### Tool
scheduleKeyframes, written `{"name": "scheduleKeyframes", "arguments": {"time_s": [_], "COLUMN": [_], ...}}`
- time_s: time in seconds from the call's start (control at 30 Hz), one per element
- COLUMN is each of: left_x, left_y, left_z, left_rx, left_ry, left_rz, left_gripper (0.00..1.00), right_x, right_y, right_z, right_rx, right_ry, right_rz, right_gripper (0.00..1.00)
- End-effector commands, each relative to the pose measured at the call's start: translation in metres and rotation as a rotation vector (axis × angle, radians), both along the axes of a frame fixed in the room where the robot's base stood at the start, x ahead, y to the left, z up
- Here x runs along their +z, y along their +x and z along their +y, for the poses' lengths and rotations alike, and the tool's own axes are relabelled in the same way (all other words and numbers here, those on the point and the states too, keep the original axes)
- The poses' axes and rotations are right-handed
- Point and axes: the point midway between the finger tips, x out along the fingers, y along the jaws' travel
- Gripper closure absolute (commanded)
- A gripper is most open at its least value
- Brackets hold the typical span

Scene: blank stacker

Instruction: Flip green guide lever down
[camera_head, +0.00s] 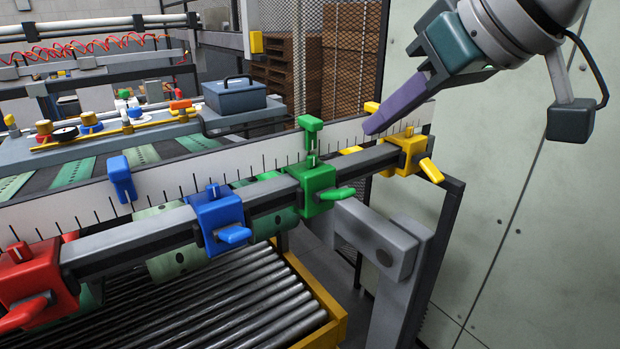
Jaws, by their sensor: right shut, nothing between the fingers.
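The green guide block (313,184) sits on the grey rail (268,196), between the blue and yellow blocks. Its green lever (334,194) sticks out from the front toward the right, close to level. A green upright tab (311,124) stands above and behind the block. My right gripper (372,128) comes in from the upper right. Its purple fingers are shut with nothing between them. It is above the rail, right of the green block, near the yellow block, and apart from the green lever. My left gripper is not in view.
A yellow block (405,152) with its lever (431,170) is under and right of my fingers. A blue block (218,217) and a red block (32,275) are farther left. A white ruled plate (150,188) runs behind the rail. Metal rollers (235,308) lie below.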

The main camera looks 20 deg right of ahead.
Motion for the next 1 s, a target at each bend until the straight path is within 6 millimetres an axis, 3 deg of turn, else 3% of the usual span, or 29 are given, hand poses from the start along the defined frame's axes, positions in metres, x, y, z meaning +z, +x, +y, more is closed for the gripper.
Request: {"name": "scheduleKeyframes", "arguments": {"time_s": [0.03, 0.1, 0.57, 1.0], "left_x": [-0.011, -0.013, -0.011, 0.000], "left_y": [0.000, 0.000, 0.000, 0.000], "left_z": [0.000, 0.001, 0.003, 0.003], "left_rx": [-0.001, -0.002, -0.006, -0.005], "left_ry": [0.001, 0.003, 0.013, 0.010], "left_rz": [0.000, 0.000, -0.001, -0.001], "left_gripper": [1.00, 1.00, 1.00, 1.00], "right_x": [-0.003, 0.001, 0.003, -0.044], "right_y": [0.005, 0.008, 0.012, 0.059], "right_z": [-0.001, -0.003, -0.002, 0.016], "right_rx": [0.000, 0.000, 0.000, 0.000], "right_ry": [0.003, 0.006, 0.010, 0.010], "right_rz": [-0.012, -0.019, -0.022, -0.020], "right_gripper": [1.00, 1.00, 1.00, 1.00]}}
